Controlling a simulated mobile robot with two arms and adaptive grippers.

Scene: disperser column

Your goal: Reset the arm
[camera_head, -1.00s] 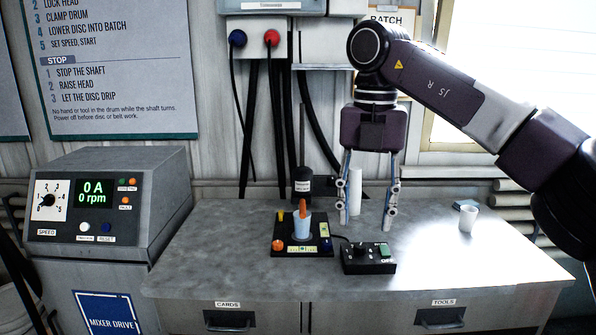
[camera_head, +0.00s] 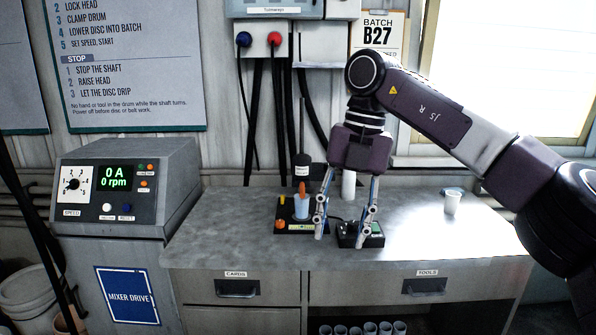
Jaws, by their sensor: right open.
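My right arm comes in from the right, and my right gripper (camera_head: 343,232) points down over the bench, open and empty. Its fingers are in front of a small black control box (camera_head: 374,234) and partly hide it. A black stand (camera_head: 290,228) with a light blue cup (camera_head: 301,207) is just left of the fingers, and an orange item (camera_head: 302,187) sticks up from the cup. A white cylinder (camera_head: 348,185) stands behind the gripper, partly hidden. My left gripper is not in view.
The grey bench (camera_head: 215,230) is clear at its left. A white cup (camera_head: 452,202) stands at the right. A mixer drive console (camera_head: 125,190) reading 0 rpm is left of the bench. Several cups (camera_head: 370,329) are on a shelf below. A batch notice (camera_head: 379,36) hangs behind.

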